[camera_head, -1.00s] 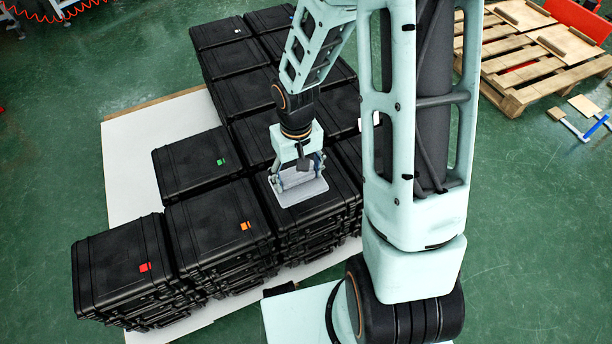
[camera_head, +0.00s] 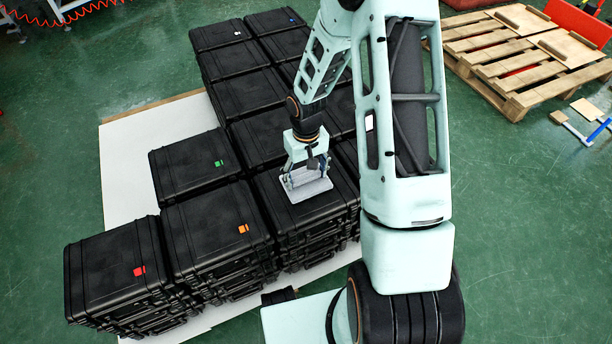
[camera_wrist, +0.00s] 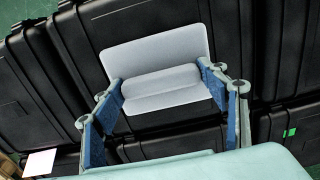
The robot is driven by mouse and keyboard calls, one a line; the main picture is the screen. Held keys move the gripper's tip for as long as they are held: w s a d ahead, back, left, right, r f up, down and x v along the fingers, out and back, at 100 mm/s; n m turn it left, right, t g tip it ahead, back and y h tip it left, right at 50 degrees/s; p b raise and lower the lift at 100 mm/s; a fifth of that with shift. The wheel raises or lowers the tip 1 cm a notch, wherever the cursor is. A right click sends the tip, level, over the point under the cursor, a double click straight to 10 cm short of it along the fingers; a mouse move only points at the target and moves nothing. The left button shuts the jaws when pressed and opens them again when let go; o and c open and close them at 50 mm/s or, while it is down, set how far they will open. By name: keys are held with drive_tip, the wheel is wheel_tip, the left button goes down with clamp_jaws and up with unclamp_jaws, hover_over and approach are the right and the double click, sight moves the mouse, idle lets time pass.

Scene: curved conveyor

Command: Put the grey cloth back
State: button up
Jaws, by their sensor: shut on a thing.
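The grey cloth (camera_head: 310,189) is a pale flat rectangle with a raised roll across its middle, on or just above the lid of a black case (camera_head: 281,205). Whether it touches the lid I cannot tell. In the wrist view the cloth (camera_wrist: 150,48) shows its roll between my fingertips. My gripper (camera_head: 306,178) points down over the cloth, with its fingers at the two ends of the roll. In the wrist view my gripper (camera_wrist: 163,87) is shut on the cloth.
Stacked black cases surround the cloth, with orange (camera_head: 243,229), red (camera_head: 139,271) and green (camera_head: 219,163) tags on some lids. They stand on a white board (camera_head: 125,180). A wooden pallet (camera_head: 520,75) lies at the upper right.

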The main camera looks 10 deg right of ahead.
sight(306, 176)
drive_tip(key=o, duration=1.1)
drive_tip(key=shift+f, duration=0.1)
wheel_tip(306, 176, up, 12)
drive_tip(key=p, duration=0.3)
drive_tip(key=shift+r, duration=0.2)
